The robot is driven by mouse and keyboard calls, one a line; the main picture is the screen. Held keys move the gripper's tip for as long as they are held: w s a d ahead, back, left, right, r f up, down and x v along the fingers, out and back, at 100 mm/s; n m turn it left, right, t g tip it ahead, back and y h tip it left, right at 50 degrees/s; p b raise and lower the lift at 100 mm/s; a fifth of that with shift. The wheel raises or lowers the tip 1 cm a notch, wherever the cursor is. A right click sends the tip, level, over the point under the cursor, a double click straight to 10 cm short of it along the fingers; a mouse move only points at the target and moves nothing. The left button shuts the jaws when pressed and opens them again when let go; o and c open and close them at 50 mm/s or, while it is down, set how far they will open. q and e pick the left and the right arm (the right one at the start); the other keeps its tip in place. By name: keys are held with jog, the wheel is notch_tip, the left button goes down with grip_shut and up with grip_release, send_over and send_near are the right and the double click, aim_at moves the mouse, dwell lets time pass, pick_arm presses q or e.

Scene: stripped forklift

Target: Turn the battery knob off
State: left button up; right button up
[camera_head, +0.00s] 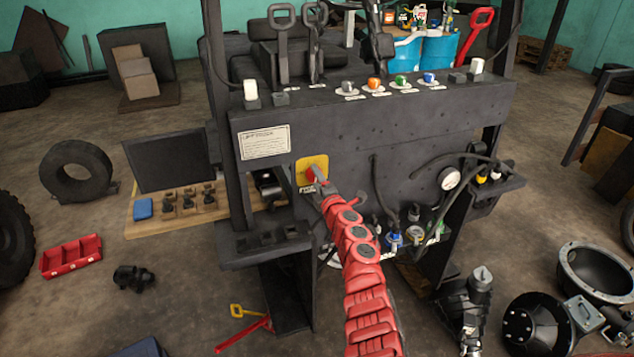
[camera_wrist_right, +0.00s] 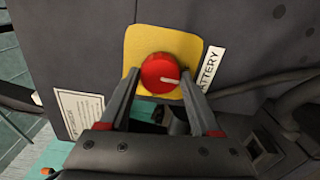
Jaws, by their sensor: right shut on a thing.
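The red battery knob (camera_wrist_right: 160,74) sits on a yellow plate (camera_wrist_right: 140,42) on the dark forklift panel, beside a white label reading BATTERY (camera_wrist_right: 212,69). A white mark on the knob's face points toward the label. My right gripper (camera_wrist_right: 160,80) has one finger on each side of the knob and is shut on it. In the head view my red right arm reaches up to the yellow plate (camera_head: 319,164), and the knob (camera_head: 311,174) shows partly beside the gripper tip. My left gripper is not in view.
Coloured knobs, including an orange one (camera_head: 375,84), line the panel's top, with levers (camera_head: 283,40) behind. A gauge (camera_head: 450,178) and hoses are right of the arm. A side tray (camera_head: 262,240) juts out below left. A red bin (camera_head: 71,256) and loose parts lie on the floor.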

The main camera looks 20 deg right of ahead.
jog(key=shift+n, duration=0.5)
jog(key=o, duration=1.4)
jog(key=shift+c, duration=0.2)
jog(key=s+p, duration=0.3)
jog(key=s, duration=1.4)
jog(key=shift+s+d, duration=0.2)
jog(key=shift+d, duration=0.1)
